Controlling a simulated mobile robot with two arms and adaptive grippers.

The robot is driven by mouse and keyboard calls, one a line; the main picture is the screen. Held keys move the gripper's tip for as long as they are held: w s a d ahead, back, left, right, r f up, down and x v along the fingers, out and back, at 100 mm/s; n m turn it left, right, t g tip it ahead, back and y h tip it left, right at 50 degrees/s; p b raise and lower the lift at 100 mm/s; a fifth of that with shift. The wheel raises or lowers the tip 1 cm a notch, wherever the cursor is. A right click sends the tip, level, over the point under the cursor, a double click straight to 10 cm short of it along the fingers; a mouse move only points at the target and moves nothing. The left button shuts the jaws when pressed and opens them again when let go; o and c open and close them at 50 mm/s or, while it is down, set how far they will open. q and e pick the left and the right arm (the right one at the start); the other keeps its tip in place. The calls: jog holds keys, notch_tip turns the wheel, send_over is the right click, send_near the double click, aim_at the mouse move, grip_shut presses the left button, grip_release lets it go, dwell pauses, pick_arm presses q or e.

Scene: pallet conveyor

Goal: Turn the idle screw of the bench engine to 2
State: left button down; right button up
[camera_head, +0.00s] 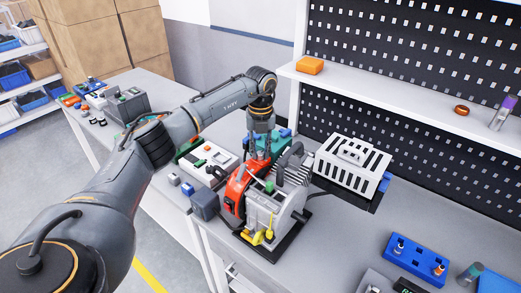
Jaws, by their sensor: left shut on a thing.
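The bench engine (265,208) stands on a dark base plate on the grey bench, with a red cover, a grey front block and yellow parts low at its front. My left gripper (261,158) reaches down from above to the top of the engine, behind the red cover. Its fingers are shut on a small part there, which I take to be the idle screw. The screw and its scale are hidden by the fingers and too small to read. My right gripper is out of view.
A white slotted cage (351,167) stands right behind the engine. A blue tray (416,262) lies at the front right. A white-topped box (207,160) sits left of the engine. A shelf (400,98) runs along the pegboard. The bench between engine and blue tray is clear.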

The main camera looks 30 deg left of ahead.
aim_at(260, 153)
pick_arm(q)
jog(key=shift+n, duration=0.3)
jog(key=c, duration=1.2)
grip_release()
jog(key=shift+o, duration=0.2)
jog(key=shift+r, duration=0.1)
notch_tip(260, 153, up, 12)
